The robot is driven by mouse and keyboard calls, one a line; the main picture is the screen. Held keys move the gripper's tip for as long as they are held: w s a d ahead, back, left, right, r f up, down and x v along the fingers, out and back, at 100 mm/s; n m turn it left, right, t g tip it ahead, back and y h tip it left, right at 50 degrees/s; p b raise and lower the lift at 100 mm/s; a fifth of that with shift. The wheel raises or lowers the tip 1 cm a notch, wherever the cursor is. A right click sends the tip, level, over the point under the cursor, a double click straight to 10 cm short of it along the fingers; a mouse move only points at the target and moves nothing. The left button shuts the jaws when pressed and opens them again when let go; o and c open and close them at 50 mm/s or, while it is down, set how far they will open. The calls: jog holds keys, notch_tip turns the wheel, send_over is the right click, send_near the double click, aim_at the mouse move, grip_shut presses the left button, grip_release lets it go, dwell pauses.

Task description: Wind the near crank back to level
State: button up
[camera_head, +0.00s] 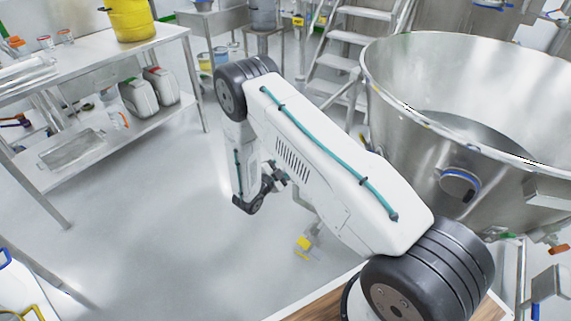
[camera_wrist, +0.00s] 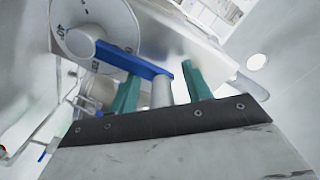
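In the wrist view a crank with a blue arm (camera_wrist: 134,60) runs from a grey hub (camera_wrist: 80,43) to a pale cylindrical handle (camera_wrist: 161,92). The blue arm slopes down to the right in this picture. My gripper (camera_wrist: 160,90) has two teal fingers, one on each side of the handle. Gaps show between handle and fingers, so it is open around the handle. In the head view I cannot make out the crank; my arm covers much of the middle.
In the head view a large steel bowl (camera_head: 400,75) stands at right, with steps (camera_head: 350,38) behind it. A steel table (camera_head: 100,48) at left bears a yellow bucket (camera_head: 131,18).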

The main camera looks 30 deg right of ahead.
jog(key=shift+w+a+r, duration=0.1)
jog(key=shift+w+a, duration=0.15)
jog(key=v, duration=0.7)
jog(key=shift+s, duration=0.4)
jog(key=shift+a, duration=0.2)
